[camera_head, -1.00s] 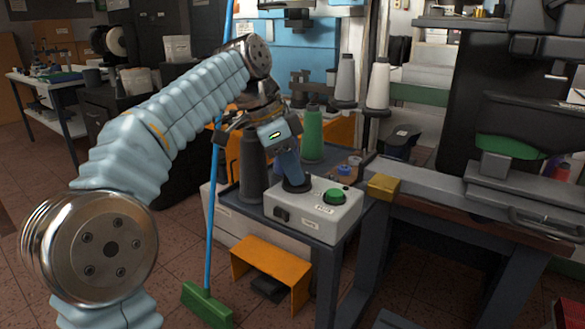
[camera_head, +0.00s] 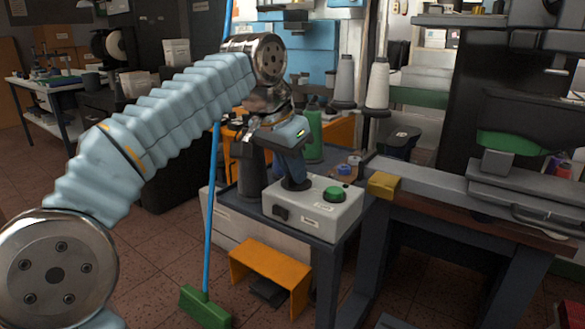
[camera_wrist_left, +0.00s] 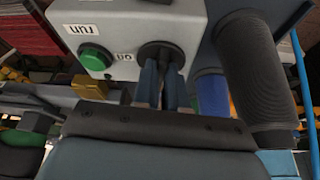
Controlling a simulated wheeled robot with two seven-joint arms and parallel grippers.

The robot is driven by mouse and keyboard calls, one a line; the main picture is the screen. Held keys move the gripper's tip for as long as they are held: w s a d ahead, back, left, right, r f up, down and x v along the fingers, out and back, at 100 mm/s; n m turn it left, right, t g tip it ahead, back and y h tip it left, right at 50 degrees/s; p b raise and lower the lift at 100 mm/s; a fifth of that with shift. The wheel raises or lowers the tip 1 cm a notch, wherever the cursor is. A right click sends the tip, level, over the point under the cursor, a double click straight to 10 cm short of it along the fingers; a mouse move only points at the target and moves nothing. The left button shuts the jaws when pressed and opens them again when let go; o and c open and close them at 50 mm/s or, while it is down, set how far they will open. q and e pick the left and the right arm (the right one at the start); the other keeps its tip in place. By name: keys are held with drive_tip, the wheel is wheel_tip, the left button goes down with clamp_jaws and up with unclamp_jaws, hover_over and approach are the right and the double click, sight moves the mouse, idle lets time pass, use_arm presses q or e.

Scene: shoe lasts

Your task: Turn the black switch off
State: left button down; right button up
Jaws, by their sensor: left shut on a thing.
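The black switch (camera_head: 297,185) is a round knob on top of a white control box (camera_head: 318,218). It also shows in the left wrist view (camera_wrist_left: 155,50), partly hidden by my fingers. My left gripper (camera_head: 293,177) points down from above, its blue-grey fingers shut on the switch. In the left wrist view both fingers (camera_wrist_left: 165,72) reach the knob, close together. A green button (camera_head: 334,194) sits beside the switch, with small labels near it. My right gripper is not in view.
The box stands on a grey table (camera_head: 318,247). A dark thread cone (camera_head: 250,168) stands close left of my gripper, and a green cone (camera_head: 314,132) stands behind. A yellow block (camera_head: 383,186) is to the right. A blue-handled broom (camera_head: 211,200) leans in front at left.

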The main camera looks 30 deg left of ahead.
use_arm(q)
drive_tip(key=shift+n+y, duration=0.3)
drive_tip(key=shift+n, duration=0.5)
drive_tip(key=shift+d, duration=0.1)
drive_tip(key=c, duration=1.2)
unclamp_jaws()
drive_tip(key=shift+p+v, duration=0.9)
drive_tip(key=shift+v, duration=6)
drive_tip(key=shift+d+f, duration=0.1)
